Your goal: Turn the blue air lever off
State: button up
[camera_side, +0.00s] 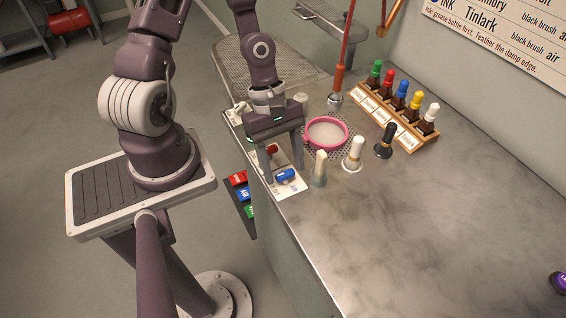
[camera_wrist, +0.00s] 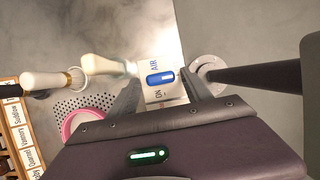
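The blue air lever (camera_side: 285,176) sits on a white plate (camera_side: 291,188) at the near left edge of the bench. In the wrist view the blue lever (camera_wrist: 160,78) lies across the plate, with "AIR" printed above it and "ON" below. My gripper (camera_side: 283,170) points down over the plate with its fingers apart. In the wrist view my gripper (camera_wrist: 160,97) has one finger on each side of the lever, with visible gaps. I cannot tell the exact height of the fingertips above the plate.
A red lever (camera_side: 271,149) is behind my fingers. A pale-handled brush (camera_side: 319,168), a white-handled brush (camera_side: 355,152) and a black-handled brush (camera_side: 386,140) stand to the right. A pink-rimmed bowl (camera_side: 326,133) and a bottle rack (camera_side: 398,121) are behind. The bench front is clear.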

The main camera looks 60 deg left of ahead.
jog(key=shift+r, duration=0.1)
jog(key=v, duration=0.7)
dwell(0.4)
jog(key=s+d+r+m+t+y, duration=0.1)
jog(key=s+r+m+t+y, duration=0.1)
jog(key=r+m, duration=0.7)
jog(key=s+d+r+m+t+y, duration=0.1)
jog(key=s+r+m+t+y, duration=0.1)
jog(key=s+r+m, duration=0.3)
notch_tip(320, 180, up, 4)
jog(key=m+t, duration=0.1)
jog(key=m, duration=0.3)
jog(key=shift+t, duration=0.3)
jog(key=shift+d, duration=0.1)
